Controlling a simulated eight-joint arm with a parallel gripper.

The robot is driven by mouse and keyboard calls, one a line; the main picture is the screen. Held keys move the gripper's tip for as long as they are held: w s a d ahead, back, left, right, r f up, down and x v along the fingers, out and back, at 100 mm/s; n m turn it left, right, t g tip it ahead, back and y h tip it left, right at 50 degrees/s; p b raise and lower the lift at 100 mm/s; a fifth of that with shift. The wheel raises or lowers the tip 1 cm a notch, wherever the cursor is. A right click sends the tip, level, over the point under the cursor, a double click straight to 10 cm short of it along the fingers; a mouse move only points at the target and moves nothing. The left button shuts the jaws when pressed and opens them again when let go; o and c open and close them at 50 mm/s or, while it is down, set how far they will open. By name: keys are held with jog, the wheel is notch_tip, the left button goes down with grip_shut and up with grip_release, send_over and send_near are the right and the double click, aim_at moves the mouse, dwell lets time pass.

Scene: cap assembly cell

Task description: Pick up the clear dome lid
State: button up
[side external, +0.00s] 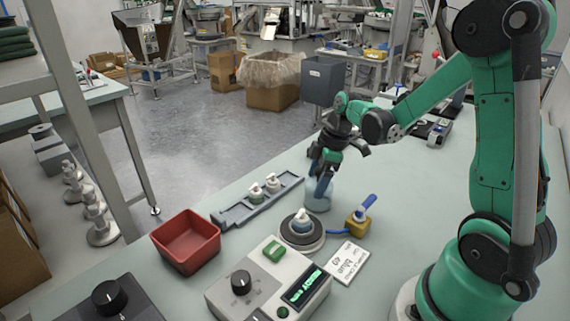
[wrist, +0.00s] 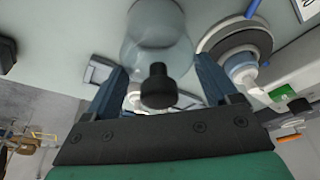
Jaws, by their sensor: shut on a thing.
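The clear dome lid (side external: 318,197) is a see-through bell with a black knob on top, upright at the worktable's middle. My gripper (side external: 322,187) reaches down over it with blue fingers. In the wrist view, the dome lid (wrist: 160,45) shows between the two fingers of my gripper (wrist: 160,85), with its black knob towards the camera. My gripper is shut on the lid. The exact finger contact is hard to see, and I cannot tell whether the lid's rim touches the table.
A round dark-rimmed station (side external: 302,231) with a white pump cap stands just in front of the lid. A yellow block (side external: 357,222) with a blue lever is to its right. A grey rack (side external: 257,203) with pump caps, a red bin (side external: 186,241) and a control box (side external: 268,285) are nearby.

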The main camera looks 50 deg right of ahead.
jog(key=shift+r, duration=0.15)
notch_tip(320, 180, up, 19)
jog(key=s+a+f+n, duration=0.1)
jog(key=a+f, duration=0.2)
jog(key=s+a+f+n, duration=0.1)
jog(key=a+f, duration=0.2)
jog(key=s+a+f+n, duration=0.1)
jog(key=a+f+n, duration=0.1)
jog(key=a+f, duration=0.1)
jog(key=shift+s+a+f+g+y, duration=0.1)
jog(key=shift+a+f+g+y, duration=0.3)
jog(key=shift+a, duration=0.1)
jog(key=shift+f, duration=0.65)
jog(key=shift+f, duration=0.9)
jog(key=shift+f, duration=0.5)
